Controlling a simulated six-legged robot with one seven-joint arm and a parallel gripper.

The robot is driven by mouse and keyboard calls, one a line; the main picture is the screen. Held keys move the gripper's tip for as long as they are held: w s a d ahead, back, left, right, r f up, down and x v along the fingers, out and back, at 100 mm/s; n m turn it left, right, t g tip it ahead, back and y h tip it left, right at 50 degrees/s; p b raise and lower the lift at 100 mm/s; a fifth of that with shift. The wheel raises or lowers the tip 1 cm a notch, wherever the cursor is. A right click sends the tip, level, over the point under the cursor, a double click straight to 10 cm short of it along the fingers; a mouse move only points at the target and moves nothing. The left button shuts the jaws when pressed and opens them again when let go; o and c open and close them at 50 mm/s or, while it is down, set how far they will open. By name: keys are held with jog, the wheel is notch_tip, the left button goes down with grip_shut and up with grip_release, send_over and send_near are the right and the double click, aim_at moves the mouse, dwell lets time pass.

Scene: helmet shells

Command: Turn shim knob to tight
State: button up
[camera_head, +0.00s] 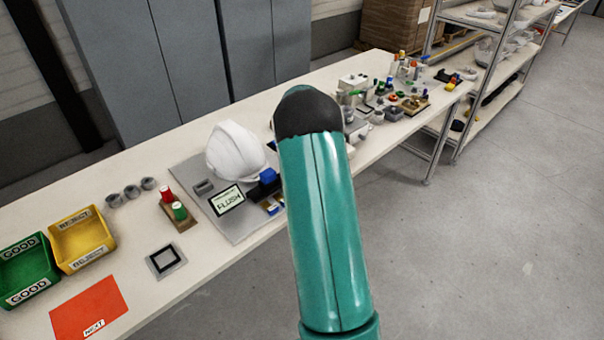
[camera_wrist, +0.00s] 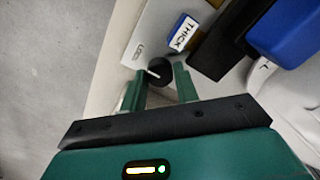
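The shim knob (camera_wrist: 158,72) is a round black knob with a white pointer line, in the wrist view. It sits on the light grey panel (camera_wrist: 152,31) near the panel's edge. My gripper (camera_wrist: 160,69) has its two green fingers apart, one on each side of the knob. I cannot tell whether they touch it. A small grey label (camera_wrist: 138,51) lies beside the knob; its text is unreadable. In the head view my green arm covers the knob and gripper. The panel (camera_head: 237,229) there carries a white helmet shell (camera_head: 235,150) and a screen reading FLUSH (camera_head: 228,201).
In the wrist view, a blue block marked THICK (camera_wrist: 183,32), a black bar (camera_wrist: 222,45) and a large blue part (camera_wrist: 286,33) are near the knob. In the head view, yellow (camera_head: 80,239) and green bins (camera_head: 28,270) stand left; clutter fills the table's far end.

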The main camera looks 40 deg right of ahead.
jog(key=o, duration=0.4)
jog(key=shift+c, duration=0.2)
jog(key=shift+w+a, duration=0.1)
jog(key=shift+a, duration=0.05)
jog(key=shift+r, duration=0.2)
jog(key=shift+s+d+r, duration=0.1)
jog(key=shift+d+r, duration=0.05)
jog(key=shift+r, duration=1.8)
jog(key=shift+s+d+r, duration=0.1)
jog(key=shift+r, duration=1.8)
